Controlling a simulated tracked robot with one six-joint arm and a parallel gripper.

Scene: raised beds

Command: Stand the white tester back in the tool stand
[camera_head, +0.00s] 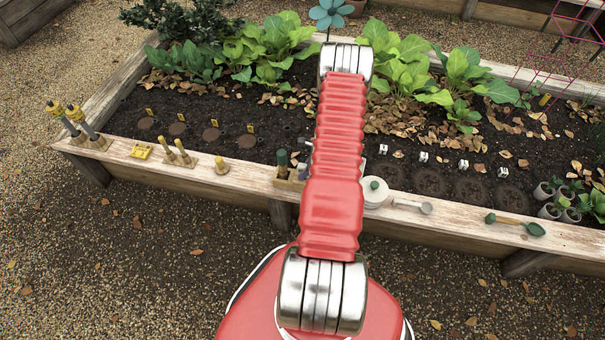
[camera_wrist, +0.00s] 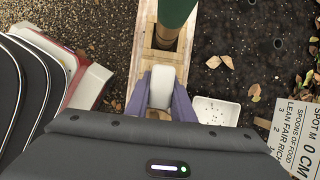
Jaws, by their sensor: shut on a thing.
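The white tester (camera_wrist: 162,87) is a pale rounded block between the purple fingers of my gripper (camera_wrist: 161,96) in the wrist view. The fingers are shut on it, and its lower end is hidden. The wooden tool stand (camera_wrist: 148,52) is just beyond and beneath it, with a thick green-handled tool (camera_wrist: 176,10) over a dark opening. I cannot tell whether the tester touches the stand.
A white tray (camera_wrist: 217,110) and a printed sign (camera_wrist: 295,130) lie right of my gripper.

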